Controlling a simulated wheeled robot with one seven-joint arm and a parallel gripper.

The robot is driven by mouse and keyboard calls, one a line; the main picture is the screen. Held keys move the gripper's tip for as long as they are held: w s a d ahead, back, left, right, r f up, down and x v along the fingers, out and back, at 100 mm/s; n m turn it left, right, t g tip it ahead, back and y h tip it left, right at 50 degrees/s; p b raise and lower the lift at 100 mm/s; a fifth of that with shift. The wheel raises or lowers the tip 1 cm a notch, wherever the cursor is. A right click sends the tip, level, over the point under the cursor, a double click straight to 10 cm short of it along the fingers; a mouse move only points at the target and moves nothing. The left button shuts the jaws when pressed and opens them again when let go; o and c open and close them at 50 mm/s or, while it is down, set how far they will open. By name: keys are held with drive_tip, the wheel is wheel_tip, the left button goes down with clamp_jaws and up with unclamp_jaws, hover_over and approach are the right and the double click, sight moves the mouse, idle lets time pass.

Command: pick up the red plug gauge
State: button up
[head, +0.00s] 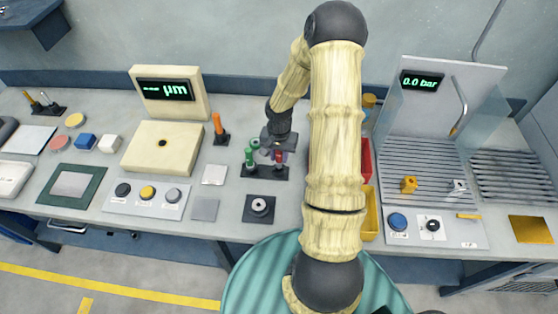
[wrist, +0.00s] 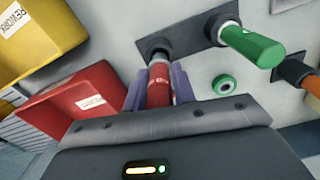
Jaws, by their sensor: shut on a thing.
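The red plug gauge (wrist: 159,82) stands between the two purple fingers of my gripper (wrist: 158,92) in the wrist view. The fingers are shut on its red handle. Its grey end points at a round black socket (wrist: 157,47) in a dark stand; I cannot tell whether it is still seated. In the head view the red gauge (head: 279,156) shows as a small red patch under my gripper (head: 278,149), at the right end of the stand (head: 262,173). A green plug gauge (wrist: 252,45) stands in the same stand, to the left in the head view (head: 250,160).
An orange-handled tool (head: 218,126) stands to the left. A red bin (wrist: 78,103) and a yellow REWORK bin (wrist: 38,35) are close by. A dark block with a ring (head: 260,208) lies in front. A pressure station (head: 436,150) stands at right.

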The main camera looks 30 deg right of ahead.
wheel_tip(320, 180, up, 7)
drive_tip(key=shift+f+b, duration=0.15)
drive_tip(key=shift+b, duration=0.25)
idle(0.4)
